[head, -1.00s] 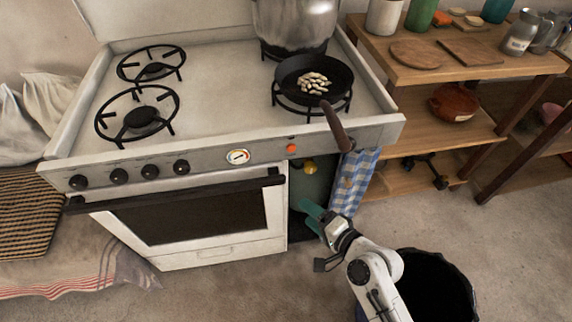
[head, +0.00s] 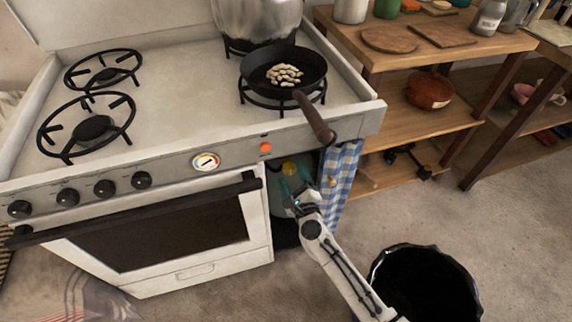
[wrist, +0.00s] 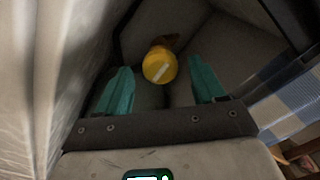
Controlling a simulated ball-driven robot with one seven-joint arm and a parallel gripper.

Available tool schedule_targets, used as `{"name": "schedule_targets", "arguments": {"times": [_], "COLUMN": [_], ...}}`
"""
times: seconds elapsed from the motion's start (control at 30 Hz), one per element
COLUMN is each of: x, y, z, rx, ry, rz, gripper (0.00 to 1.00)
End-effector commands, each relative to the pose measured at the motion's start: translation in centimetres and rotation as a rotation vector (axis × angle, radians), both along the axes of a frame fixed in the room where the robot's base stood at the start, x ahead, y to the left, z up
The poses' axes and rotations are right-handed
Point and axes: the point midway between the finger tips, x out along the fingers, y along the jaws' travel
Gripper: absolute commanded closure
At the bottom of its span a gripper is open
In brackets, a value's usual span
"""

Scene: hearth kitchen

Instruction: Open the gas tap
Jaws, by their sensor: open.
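The gas tap is a round yellow knob with a pale bar mark across its face (wrist: 160,66). It sits on a grey-green gas cylinder (head: 279,205) in the open compartment at the right end of the stove. In the head view the knob (head: 289,168) shows just above my fingertips. My gripper (head: 292,186) is in the mouth of the compartment. In the wrist view its two teal fingers (wrist: 160,88) are spread apart, with the knob ahead of them, roughly centred between their tips. Nothing is held. I cannot tell whether the fingers touch the knob.
The stove's white side wall (wrist: 40,80) is close on the left of my gripper. A blue checked cloth (head: 337,182) hangs close on the right. A pan (head: 312,116) with its handle jutting forward sits above. A black bin (head: 405,262) stands on the floor at right.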

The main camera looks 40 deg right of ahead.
Motion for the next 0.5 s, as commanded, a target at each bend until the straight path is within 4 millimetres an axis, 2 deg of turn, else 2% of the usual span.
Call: {"name": "schedule_targets", "arguments": {"times": [0.03, 0.2, 0.5], "x": [1.0, 3.4, 5.1], "y": [-0.4, -1.4, -2.1], "z": [0.0, -0.1, 0.0], "rx": [0.001, 0.0, -0.002], "ry": [-0.003, -0.001, 0.002], "rz": [-0.001, -0.001, 0.001], "gripper": [0.31, 0.31, 0.31]}}
